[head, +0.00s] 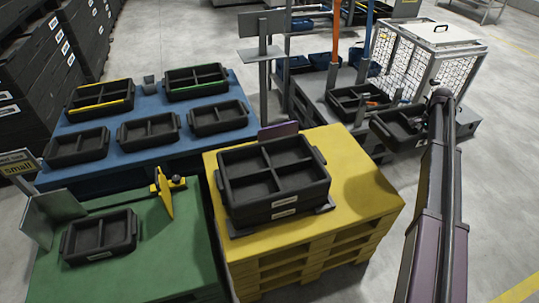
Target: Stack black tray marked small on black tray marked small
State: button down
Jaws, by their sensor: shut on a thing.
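My gripper (430,122) is at the right, shut on the right-hand end of a black tray (392,138). The held tray is over or beside the grey platform, tilted in the picture; whether it touches anything is unclear. A black two-compartment tray (97,246) sits alone and empty on the green table (150,268) at the front left, far from my gripper. A sign reading "small" (18,168) stands at that table's left. The label on the held tray is not readable.
Larger four-compartment black trays (272,175) are stacked on a yellow pallet (370,195) between my gripper and the green table. A yellow upright piece (164,193) stands on the green table. Several trays sit on a blue table (185,128). A wire cage (425,60) stands behind my gripper.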

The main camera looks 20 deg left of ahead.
notch_tip(320, 180, up, 20)
jog(key=p, duration=1.9)
jog(key=shift+r, duration=0.15)
jog(key=shift+s, duration=0.15)
